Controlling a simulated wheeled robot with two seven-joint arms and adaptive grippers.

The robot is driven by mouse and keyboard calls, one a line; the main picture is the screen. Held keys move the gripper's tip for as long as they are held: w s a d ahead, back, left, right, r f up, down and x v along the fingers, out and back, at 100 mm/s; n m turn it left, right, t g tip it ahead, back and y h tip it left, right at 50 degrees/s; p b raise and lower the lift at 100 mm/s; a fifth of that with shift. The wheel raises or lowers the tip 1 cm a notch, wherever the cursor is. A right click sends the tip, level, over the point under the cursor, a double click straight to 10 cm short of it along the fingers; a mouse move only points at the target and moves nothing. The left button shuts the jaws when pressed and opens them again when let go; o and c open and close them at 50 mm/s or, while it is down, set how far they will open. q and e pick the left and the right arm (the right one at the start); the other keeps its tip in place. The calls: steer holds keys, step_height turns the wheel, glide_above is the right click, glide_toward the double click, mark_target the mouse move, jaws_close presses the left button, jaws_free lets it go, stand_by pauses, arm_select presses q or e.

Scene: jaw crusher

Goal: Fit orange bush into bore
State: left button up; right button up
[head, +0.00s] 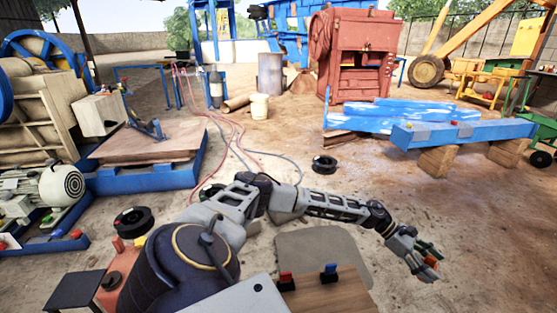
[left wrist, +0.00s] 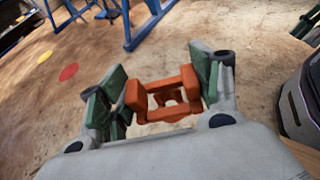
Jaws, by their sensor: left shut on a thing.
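The orange bush (left wrist: 165,90) is between the green-padded fingers of my left gripper (left wrist: 160,104) in the left wrist view. It looks like a blocky orange frame with an opening in its middle. In the head view my left gripper (head: 424,257) is at the lower right, above bare ground, and the orange bush (head: 431,262) shows small at its fingertips. The gripper is shut on the bush. I cannot pick out the bore in either view. My right gripper is not in view.
A blue beam (head: 470,134) lies on wooden blocks (head: 438,161) at right. A red machine (head: 352,60) stands behind. A black ring (head: 324,165) lies on open ground.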

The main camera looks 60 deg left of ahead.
arm_select(q)
steer(key=w+r+n+t+y, duration=0.3)
steer(key=w+r+n+t, duration=0.2)
steer(key=w, duration=0.2)
steer(key=shift+w+r+n+t+y, duration=0.2)
steer(key=shift+r+n+t+y, duration=0.1)
steer(key=shift+r+n, duration=0.1)
stand_by(0.6)
steer(key=shift+w+a+r+n+t+y, duration=0.1)
steer(key=shift+w+r+n+t+y, duration=0.15)
steer(key=shift+n+t+y, duration=0.2)
steer(key=shift+a+r+n+t+y, duration=0.2)
steer(key=shift+n+t+y, duration=0.25)
steer(key=shift+n+y, duration=0.4)
steer(key=shift+s+a+n+y, duration=0.1)
steer(key=shift+s+n+y, duration=0.25)
steer(key=shift+n+y, duration=0.3)
steer(key=shift+s+a+f+n+t+y, duration=0.1)
steer(key=shift+s+n+t+y, duration=0.3)
steer(key=shift+s+n+y, duration=0.1)
